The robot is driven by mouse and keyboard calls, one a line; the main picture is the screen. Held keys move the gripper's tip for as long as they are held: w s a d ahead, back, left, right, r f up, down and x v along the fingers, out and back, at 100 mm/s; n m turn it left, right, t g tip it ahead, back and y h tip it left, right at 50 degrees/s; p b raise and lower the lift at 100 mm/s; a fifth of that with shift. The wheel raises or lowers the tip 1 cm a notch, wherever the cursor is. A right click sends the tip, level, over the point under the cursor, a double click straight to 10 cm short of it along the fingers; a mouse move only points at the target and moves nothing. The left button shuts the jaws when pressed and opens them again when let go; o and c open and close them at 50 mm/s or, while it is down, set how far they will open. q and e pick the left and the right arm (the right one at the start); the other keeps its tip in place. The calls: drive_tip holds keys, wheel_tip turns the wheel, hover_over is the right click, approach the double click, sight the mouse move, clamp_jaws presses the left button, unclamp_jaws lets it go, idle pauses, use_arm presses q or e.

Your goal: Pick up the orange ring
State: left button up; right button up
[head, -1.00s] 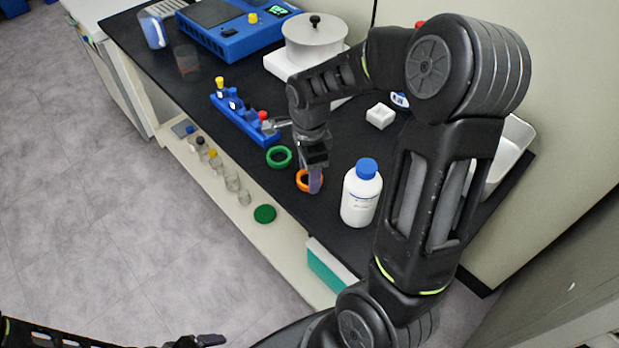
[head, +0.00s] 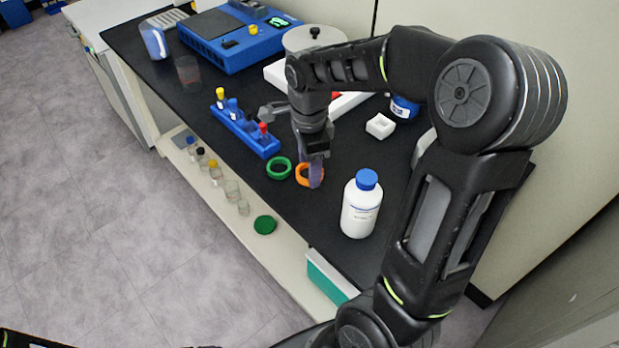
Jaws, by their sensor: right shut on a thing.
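The orange ring (head: 301,176) is in the head view, right of the green ring (head: 279,168). My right gripper (head: 316,175) points down at it and is shut on its right side. One finger covers part of the ring. The ring appears raised a little above the black bench top. Only a sliver of my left gripper (head: 207,346) shows at the bottom edge, too little to tell its jaws.
A white bottle with a blue cap (head: 362,206) stands close, right of the orange ring. A blue rack with vials (head: 246,133) is up and left. A small white block (head: 380,126) lies behind. The bench's front edge is just below the rings.

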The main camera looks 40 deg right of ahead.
wheel_tip(320, 180, up, 4)
drive_tip(key=shift+f, duration=0.15)
idle(0.6)
